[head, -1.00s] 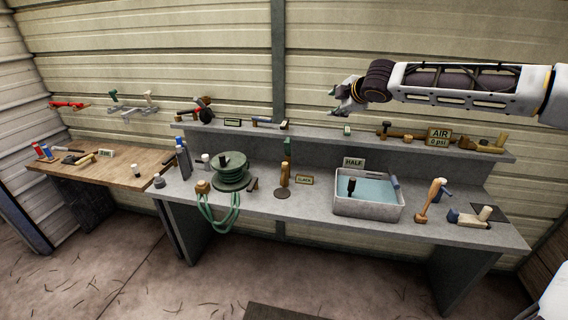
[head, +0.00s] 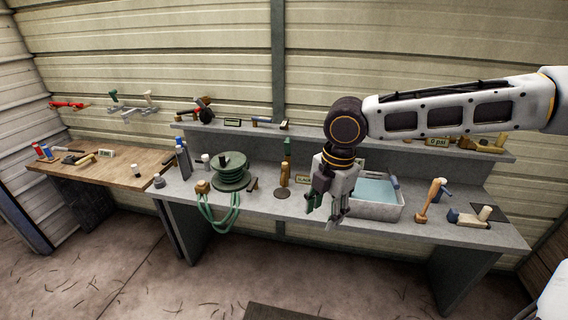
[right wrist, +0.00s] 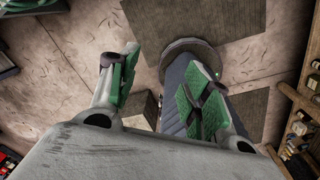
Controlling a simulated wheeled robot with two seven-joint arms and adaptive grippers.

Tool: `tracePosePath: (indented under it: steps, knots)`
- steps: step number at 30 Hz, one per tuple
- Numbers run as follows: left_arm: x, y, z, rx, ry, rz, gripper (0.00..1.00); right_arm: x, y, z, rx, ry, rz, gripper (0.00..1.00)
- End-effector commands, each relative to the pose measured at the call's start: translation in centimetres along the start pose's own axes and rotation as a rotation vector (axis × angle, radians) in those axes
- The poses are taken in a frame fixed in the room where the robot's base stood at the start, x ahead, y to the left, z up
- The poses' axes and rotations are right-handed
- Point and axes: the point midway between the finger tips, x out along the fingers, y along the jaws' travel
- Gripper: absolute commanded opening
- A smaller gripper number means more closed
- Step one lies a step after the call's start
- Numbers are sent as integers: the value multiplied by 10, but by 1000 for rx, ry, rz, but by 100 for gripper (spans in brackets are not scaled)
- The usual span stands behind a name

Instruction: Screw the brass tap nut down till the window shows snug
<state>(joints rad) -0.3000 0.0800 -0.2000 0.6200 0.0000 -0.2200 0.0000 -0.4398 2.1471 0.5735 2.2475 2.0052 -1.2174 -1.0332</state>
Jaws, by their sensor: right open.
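A brass-coloured upright piece (head: 284,175) stands on the grey bench, beside the green hose reel; it looks like the tap nut, but it is too small to be sure. A small sign (head: 301,179) stands just right of it, partly covered by my right gripper and unreadable now. My right gripper (head: 325,210) points down at the bench front, right of the brass piece and apart from it. Its green-padded fingers are spread and empty in the right wrist view (right wrist: 158,80), with floor beyond them. My left gripper is out of view.
The green hose reel (head: 231,170) stands left of the brass piece, its hose hanging over the front edge. A grey water basin (head: 375,212) is right of my gripper, partly hidden. A mallet (head: 432,197) stands further right. A shelf (head: 240,131) runs behind.

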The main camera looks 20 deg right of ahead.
Motion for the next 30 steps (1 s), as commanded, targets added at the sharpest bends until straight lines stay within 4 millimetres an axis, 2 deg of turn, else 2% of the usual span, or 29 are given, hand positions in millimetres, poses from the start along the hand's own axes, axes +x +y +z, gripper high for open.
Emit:
tracePosePath:
  steps: [10,30]
  knots:
    - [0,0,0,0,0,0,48,-1,-16,6,-157,-20,-76,48]
    - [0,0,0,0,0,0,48,-1,-17,7,-256,-20,-82,48]
